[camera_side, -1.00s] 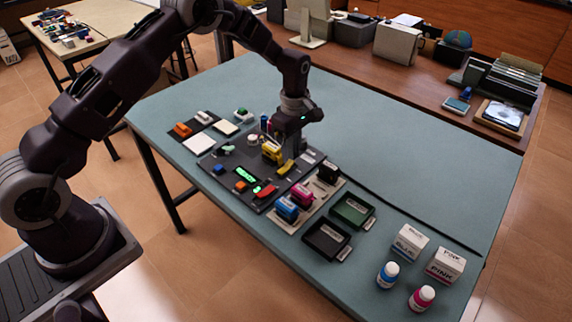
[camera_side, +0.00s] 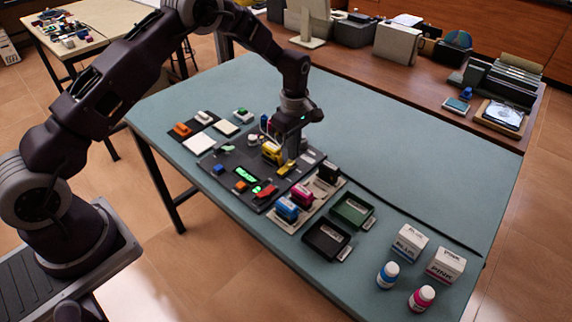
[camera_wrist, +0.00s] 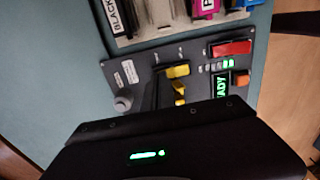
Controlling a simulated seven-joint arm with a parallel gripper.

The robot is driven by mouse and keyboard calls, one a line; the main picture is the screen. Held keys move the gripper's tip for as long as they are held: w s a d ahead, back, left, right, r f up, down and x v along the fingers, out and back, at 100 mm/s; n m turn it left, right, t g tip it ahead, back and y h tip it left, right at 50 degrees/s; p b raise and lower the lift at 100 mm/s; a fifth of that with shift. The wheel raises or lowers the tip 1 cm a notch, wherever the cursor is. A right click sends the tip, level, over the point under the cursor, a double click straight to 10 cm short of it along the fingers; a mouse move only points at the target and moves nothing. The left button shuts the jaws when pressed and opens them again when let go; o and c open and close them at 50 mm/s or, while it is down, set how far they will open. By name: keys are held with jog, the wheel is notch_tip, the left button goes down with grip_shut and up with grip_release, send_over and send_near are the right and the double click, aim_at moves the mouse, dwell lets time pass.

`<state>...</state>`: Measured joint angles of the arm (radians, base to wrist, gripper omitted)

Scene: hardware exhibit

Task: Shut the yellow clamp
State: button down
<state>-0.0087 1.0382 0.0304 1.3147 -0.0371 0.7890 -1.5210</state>
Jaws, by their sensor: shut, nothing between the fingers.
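The yellow clamp (camera_side: 272,153) stands on the dark grey panel in the side view, a chunky block among the panel's controls. My gripper (camera_side: 292,154) is shut and empty, pointing down just right of the clamp; I cannot tell whether it touches it. In the wrist view my gripper's dark housing covers the bottom, and small yellow parts (camera_wrist: 179,91) show just above it, perhaps of the clamp, which is otherwise hidden. A separate flat yellow lever (camera_wrist: 178,71) lies farther up in that view; it also shows in the side view (camera_side: 284,168).
The dark panel (camera_side: 223,177) carries a lit green display (camera_side: 246,174), a red part (camera_side: 266,192) and an orange part (camera_side: 240,186). Black, pink and blue blocks stand beside it, with two trays (camera_side: 351,210) nearby. Bottles and boxes stand at the right. The table's back is clear.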

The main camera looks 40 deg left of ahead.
aim_at(286, 171)
jog(key=shift+f, duration=1.05)
jog(key=shift+r, duration=3.5)
jog(key=shift+r, duration=0.25)
jog(key=s+r+m+t, duration=0.1)
jog(key=s+r+m, duration=0.4)
jog(key=r, duration=0.5)
jog(key=s+r+m+t, duration=0.2)
jog(key=s+r+m, duration=0.1)
jog(key=s+r, duration=0.65)
jog(key=s+d+r+m+t, duration=0.1)
jog(key=s+m, duration=0.9)
jog(key=s, duration=1)
notch_tip(286, 171, up, 2)
jog(key=shift+s+r+t, duration=0.1)
jog(key=shift+s+t, duration=0.25)
jog(key=shift+t, duration=0.45)
